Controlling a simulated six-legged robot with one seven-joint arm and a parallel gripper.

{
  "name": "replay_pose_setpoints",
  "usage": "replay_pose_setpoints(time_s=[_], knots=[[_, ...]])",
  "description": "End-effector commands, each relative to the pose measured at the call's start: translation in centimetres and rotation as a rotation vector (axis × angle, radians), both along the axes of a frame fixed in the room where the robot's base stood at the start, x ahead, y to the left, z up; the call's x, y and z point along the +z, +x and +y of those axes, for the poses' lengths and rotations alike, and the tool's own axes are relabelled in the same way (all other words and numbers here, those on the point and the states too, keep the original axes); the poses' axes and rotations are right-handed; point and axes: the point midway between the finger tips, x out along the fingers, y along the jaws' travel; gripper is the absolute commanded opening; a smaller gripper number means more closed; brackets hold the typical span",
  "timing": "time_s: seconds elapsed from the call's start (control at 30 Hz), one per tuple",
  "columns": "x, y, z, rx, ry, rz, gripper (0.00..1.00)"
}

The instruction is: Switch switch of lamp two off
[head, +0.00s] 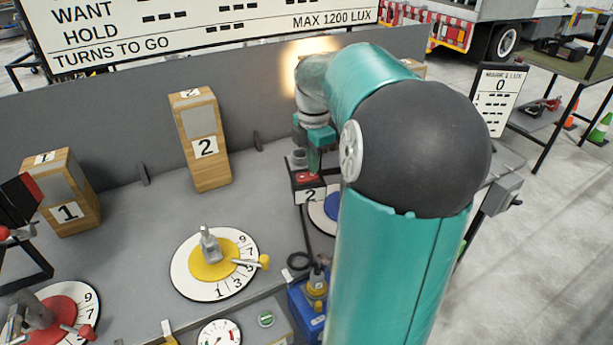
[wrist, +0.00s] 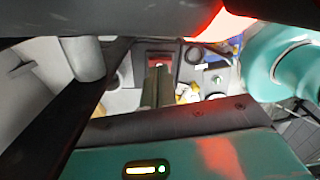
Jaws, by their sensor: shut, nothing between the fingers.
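The switch of lamp two is a small dark box (head: 309,196) with a white label "2" and a red top part, standing on the grey bench in the head view. My gripper (head: 314,164) is shut and empty, pointing down with its tips at or just above the red part. I cannot tell whether they touch. In the wrist view, a red patch, seemingly the switch (wrist: 160,64), shows just beyond my shut fingers (wrist: 157,85). A warm glow (head: 309,48) lights the back panel behind my arm; the lamp itself is hidden. The switch position is not readable.
Wooden blocks numbered 1 (head: 70,212) and 2 (head: 211,170) stand left of the switch. A yellow dial (head: 185,280) and a red dial (head: 88,300) lie in front. A blue dial (head: 320,218) is partly behind my arm. A grey back panel (head: 110,120) closes the bench.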

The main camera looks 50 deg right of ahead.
Motion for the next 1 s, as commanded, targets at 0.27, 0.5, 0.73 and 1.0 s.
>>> replay_pose_setpoints(time_s=[0.27,0.5,0.73,1.0], knots=[[-0.4,0.0,0.0,0.000,0.000,0.001,0.00],[-0.7,0.0,0.0,-0.001,0.000,0.000,0.00],[-1.1,0.0,0.0,-0.001,0.000,0.001,0.00],[-0.9,0.0,0.0,0.000,0.000,0.000,0.00]])
